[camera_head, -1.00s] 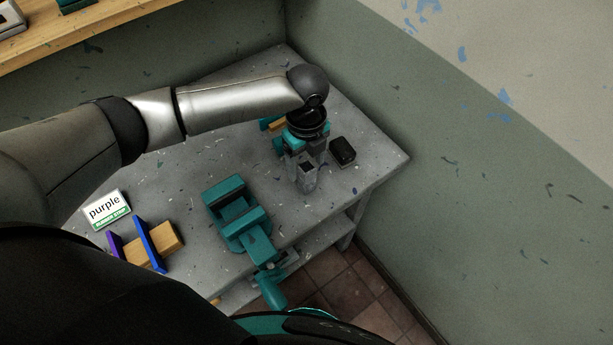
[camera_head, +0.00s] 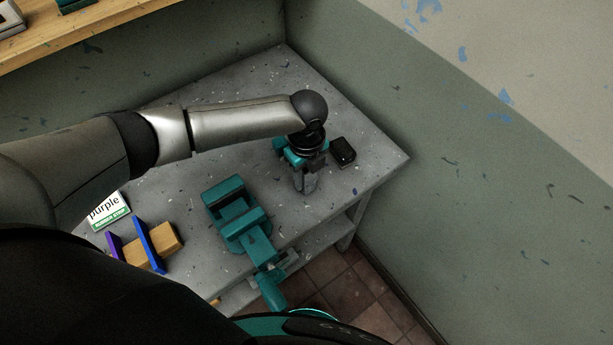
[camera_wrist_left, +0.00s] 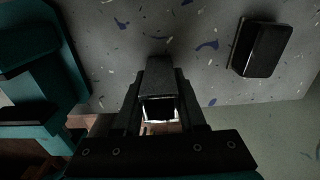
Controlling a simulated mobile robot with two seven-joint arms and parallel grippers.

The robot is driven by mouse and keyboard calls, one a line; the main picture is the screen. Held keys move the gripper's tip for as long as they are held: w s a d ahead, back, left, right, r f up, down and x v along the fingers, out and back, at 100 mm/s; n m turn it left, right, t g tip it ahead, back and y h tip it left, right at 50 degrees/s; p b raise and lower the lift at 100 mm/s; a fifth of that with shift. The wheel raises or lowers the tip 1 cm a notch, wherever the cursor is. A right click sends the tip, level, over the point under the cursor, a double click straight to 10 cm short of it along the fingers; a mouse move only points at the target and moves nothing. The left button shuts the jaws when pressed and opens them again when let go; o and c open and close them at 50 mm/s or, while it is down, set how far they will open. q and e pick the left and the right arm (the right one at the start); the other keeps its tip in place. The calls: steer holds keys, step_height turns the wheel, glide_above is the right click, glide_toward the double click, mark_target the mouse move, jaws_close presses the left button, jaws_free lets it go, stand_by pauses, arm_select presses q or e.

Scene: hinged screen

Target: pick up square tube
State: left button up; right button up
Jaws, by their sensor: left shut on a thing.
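The square tube (camera_wrist_left: 158,78) is grey, with a dark square opening towards the camera in the left wrist view. It stands between the two dark fingers of my left gripper (camera_wrist_left: 157,100), which is shut on it. In the head view my left gripper (camera_head: 307,173) is over the workbench, between the vise and the black box. The tube is largely hidden by the gripper there, and I cannot tell whether it touches the bench. My right gripper is not in view.
The teal vise (camera_head: 238,215) is on the grey workbench (camera_head: 330,95), left of the gripper. A small black box (camera_head: 343,151) lies close on its right. A "purple" sign (camera_head: 108,210) and a wooden block with blue and purple plates (camera_head: 150,246) are at left.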

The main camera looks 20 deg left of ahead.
arm_select(q)
jaws_close()
